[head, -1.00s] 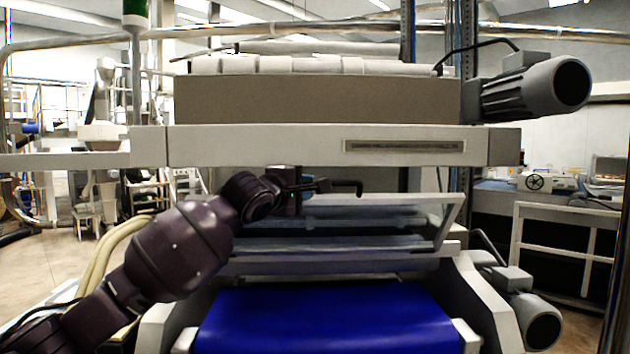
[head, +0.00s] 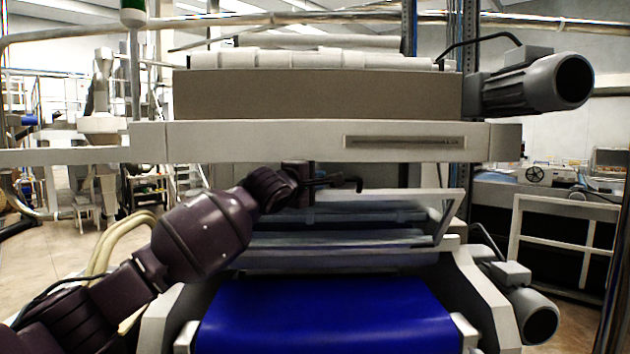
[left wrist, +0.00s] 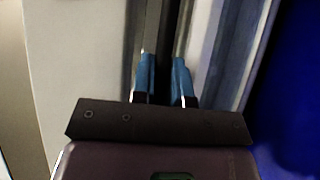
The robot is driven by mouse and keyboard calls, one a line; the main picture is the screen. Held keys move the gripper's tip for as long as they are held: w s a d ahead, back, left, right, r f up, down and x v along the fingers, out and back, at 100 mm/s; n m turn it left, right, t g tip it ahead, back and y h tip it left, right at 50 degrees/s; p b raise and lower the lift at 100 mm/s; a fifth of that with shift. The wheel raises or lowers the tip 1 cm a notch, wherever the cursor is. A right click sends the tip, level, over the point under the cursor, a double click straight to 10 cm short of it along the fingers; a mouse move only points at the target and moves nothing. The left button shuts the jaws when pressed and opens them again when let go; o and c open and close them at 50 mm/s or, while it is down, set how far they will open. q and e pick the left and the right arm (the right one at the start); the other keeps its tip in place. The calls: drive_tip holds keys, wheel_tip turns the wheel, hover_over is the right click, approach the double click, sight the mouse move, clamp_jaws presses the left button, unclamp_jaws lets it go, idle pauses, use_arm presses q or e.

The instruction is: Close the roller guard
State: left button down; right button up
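The roller guard (head: 447,218) is a clear panel in a pale frame, tilted up above the blue belt (head: 325,315) under the machine's crossbeam. A black handle (head: 340,182) with a bent right end shows at its upper edge. My left gripper (head: 308,196) is at the handle's left part. In the left wrist view, the blue fingertips of my left gripper (left wrist: 165,78) stand apart, with a dark narrow strip running between them. Contact with the handle is not clear. The handle's left end is hidden by my gripper. My right gripper is out of view.
The pale crossbeam (head: 250,142) spans close above my left gripper. A grey motor (head: 535,85) juts out at upper right, and another (head: 532,315) at lower right. A white-framed stand (head: 565,240) is behind on the right.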

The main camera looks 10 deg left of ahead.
use_arm(q)
drive_tip(key=shift+s+f, duration=0.1)
drive_tip(key=shift+f, duration=0.05)
drive_tip(key=s+d+f+m+t+h+b, duration=0.1)
drive_tip(key=s+f+m+t+h+b, duration=0.2)
drive_tip(key=s+f+b, duration=0.5)
wheel_tip(320, 180, down, 4)
drive_tip(key=s+m+h, duration=0.1)
drive_tip(key=s+m, duration=0.1)
drive_tip(key=shift+d+f+m+t+h, duration=0.15)
drive_tip(key=shift+d+m+t+h, duration=0.15)
drive_tip(key=shift+t+h, duration=0.1)
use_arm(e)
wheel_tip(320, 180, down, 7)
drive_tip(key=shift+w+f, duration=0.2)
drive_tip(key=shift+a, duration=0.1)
use_arm(q)
drive_tip(key=c, duration=1.4)
unclamp_jaws()
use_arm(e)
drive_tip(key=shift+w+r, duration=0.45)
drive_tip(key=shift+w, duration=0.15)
